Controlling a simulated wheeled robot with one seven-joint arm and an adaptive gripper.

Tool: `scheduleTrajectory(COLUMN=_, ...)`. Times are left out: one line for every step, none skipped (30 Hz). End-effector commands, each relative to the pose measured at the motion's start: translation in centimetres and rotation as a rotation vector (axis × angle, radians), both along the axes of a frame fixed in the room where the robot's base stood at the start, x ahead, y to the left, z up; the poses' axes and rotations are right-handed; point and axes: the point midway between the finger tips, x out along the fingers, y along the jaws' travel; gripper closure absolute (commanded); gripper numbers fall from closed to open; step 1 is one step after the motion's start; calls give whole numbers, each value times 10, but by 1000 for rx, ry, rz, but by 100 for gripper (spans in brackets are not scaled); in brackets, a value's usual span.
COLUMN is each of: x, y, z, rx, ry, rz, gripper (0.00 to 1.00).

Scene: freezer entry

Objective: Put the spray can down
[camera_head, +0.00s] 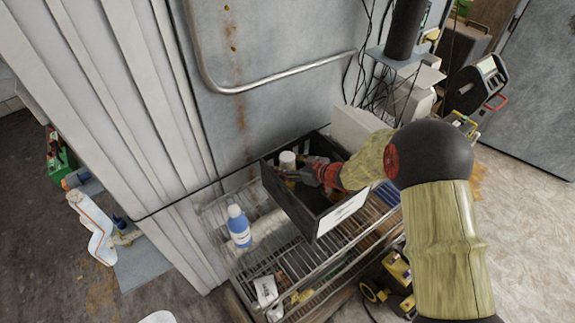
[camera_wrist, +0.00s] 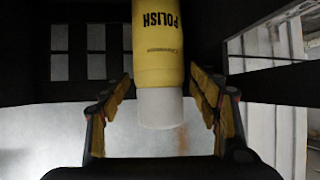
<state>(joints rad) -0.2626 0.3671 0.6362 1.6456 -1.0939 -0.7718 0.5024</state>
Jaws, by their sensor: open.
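The spray can (camera_wrist: 158,50) is yellow with the word POLISH and a white cap. In the wrist view it lies between my open fingers, with a gap on each side. In the head view its white cap (camera_head: 287,160) shows inside the black bin (camera_head: 306,214), and the rest of the can is mostly hidden by my gripper and the bin wall. My gripper (camera_head: 297,172) reaches into the bin from the right, at the can. In the wrist view my gripper (camera_wrist: 162,105) has its padded fingers spread to either side of the can's lower end in the picture.
The bin stands on a wire rack (camera_head: 248,262) against a metal wall. A blue bottle with a white cap (camera_head: 239,228) stands on the rack left of the bin. A white box (camera_head: 357,128) is behind the bin. Small items lie on the lower rack.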

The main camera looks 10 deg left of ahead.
Motion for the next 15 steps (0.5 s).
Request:
scheduleTrajectory(x=-1, y=-3, z=4, rx=0, ry=-2, rz=0, gripper=38)
scheduleTrajectory(x=-2, y=-6, z=5, rx=0, ry=-1, rz=-2, gripper=38)
scheduleTrajectory(x=-4, y=-11, z=8, rx=0, ry=-2, rz=-3, gripper=38)
scheduleTrajectory(x=-6, y=-14, z=10, rx=1, ry=-2, rz=-3, gripper=38)
scheduleTrajectory(x=-9, y=-18, z=13, rx=1, ry=-1, rz=-3, gripper=38)
scheduleTrajectory(x=-12, y=-24, z=17, rx=1, ry=-2, rz=-3, gripper=38)
scheduleTrajectory(x=-15, y=-29, z=20, rx=1, ry=-2, rz=-3, gripper=38)
scheduleTrajectory(x=-17, y=-34, z=23, rx=1, ry=-3, rz=-4, gripper=38)
scheduleTrajectory(x=-21, y=-41, z=27, rx=1, ry=-2, rz=-4, gripper=38)
scheduleTrajectory(x=-25, y=-45, z=30, rx=0, ry=-2, rz=-4, gripper=38)
scheduleTrajectory(x=-27, y=-50, z=33, rx=1, ry=-3, rz=-4, gripper=38)
scheduleTrajectory(x=-31, y=-56, z=37, rx=1, ry=-2, rz=-4, gripper=38)
scheduleTrajectory(x=-33, y=-61, z=40, rx=1, ry=-2, rz=-3, gripper=38)
scheduleTrajectory(x=-36, y=-65, z=43, rx=1, ry=-3, rz=-2, gripper=38)
scheduleTrajectory(x=-39, y=-70, z=45, rx=1, ry=-1, rz=-3, gripper=38)
